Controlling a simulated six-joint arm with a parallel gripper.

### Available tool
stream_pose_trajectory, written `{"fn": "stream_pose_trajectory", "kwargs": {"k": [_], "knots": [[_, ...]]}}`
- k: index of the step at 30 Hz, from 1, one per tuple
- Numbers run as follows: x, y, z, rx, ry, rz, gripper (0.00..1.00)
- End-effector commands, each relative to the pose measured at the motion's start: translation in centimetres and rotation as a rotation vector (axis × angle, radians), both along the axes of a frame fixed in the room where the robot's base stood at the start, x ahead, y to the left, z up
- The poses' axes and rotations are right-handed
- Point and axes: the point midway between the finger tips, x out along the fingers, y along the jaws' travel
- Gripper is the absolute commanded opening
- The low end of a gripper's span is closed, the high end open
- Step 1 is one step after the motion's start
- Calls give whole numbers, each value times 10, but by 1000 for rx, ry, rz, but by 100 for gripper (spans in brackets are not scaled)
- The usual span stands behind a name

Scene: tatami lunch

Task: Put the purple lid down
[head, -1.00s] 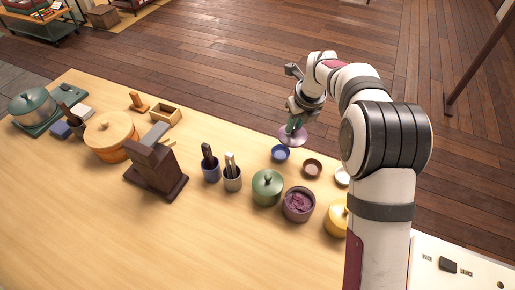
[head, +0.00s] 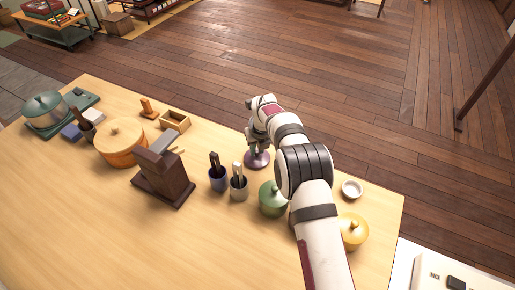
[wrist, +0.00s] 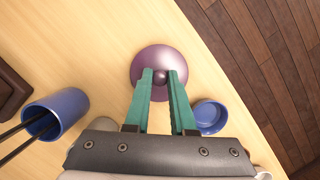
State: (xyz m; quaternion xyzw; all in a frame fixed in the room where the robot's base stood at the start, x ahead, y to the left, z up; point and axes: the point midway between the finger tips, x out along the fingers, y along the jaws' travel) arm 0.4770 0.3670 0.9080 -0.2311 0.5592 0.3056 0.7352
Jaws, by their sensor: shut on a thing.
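The purple lid (wrist: 160,58) is a round disc with a small knob. My gripper (wrist: 161,76) has its green fingers shut on the knob in the wrist view. In the head view the lid (head: 257,160) is under my gripper (head: 258,147), near the far edge of the table. It looks level and at or just above the wood; I cannot tell whether it touches. The purple bowl seen earlier is hidden behind my arm now.
A blue dish (wrist: 209,117) lies right of the lid in the wrist view, and a blue cup (wrist: 58,112) with dark sticks stands left. The green lidded pot (head: 272,199), yellow pot (head: 352,231) and white dish (head: 352,189) stand nearer my arm. The table's far edge is close.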

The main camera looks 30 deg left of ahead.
Motion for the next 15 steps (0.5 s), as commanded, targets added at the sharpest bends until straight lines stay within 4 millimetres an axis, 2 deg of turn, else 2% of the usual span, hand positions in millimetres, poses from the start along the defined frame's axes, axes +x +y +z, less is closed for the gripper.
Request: {"fn": "stream_pose_trajectory", "kwargs": {"k": [4, 5, 9, 15], "knots": [[0, 0, -2, 0, 0, 0, 0], [0, 0, -2, 0, 0, 0, 27], [0, 0, -2, 0, 0, 0, 52], [0, 0, -2, 0, 0, 0, 53]]}}
